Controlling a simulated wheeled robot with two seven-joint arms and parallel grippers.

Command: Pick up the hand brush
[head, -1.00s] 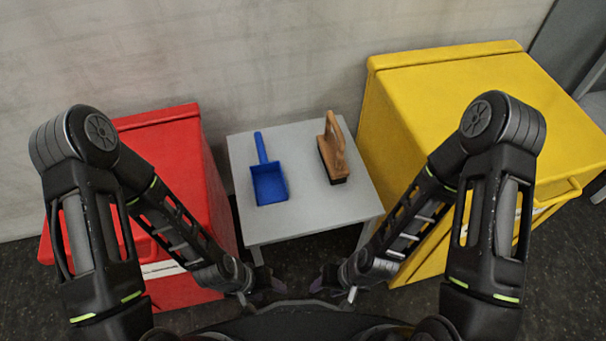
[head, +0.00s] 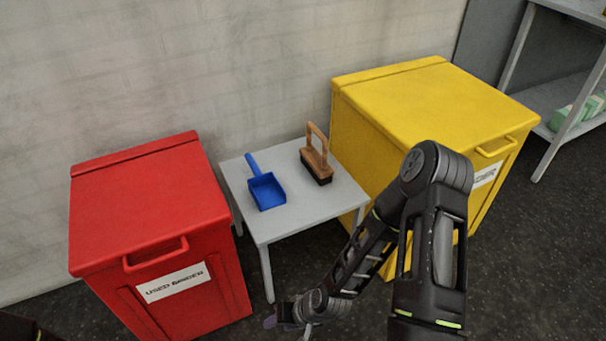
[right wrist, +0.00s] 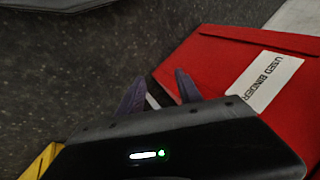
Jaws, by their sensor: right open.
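The hand brush (head: 317,162) has a wooden back, an upright wooden loop handle and dark bristles. It stands on the right half of the small grey table (head: 293,220) in the head view. A blue dustpan (head: 266,190) lies left of it. My right gripper (head: 277,319) is low in front of the table, well away from the brush and empty. In the right wrist view its two purple fingers (right wrist: 158,92) are apart, with the floor and red bin beyond. The brush does not show there. My left gripper is out of view.
A red bin (head: 150,213) stands left of the table and a yellow bin (head: 430,95) stands close at its right. A wall is behind. A grey shelf (head: 560,95) is at the far right. The table's front half is clear.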

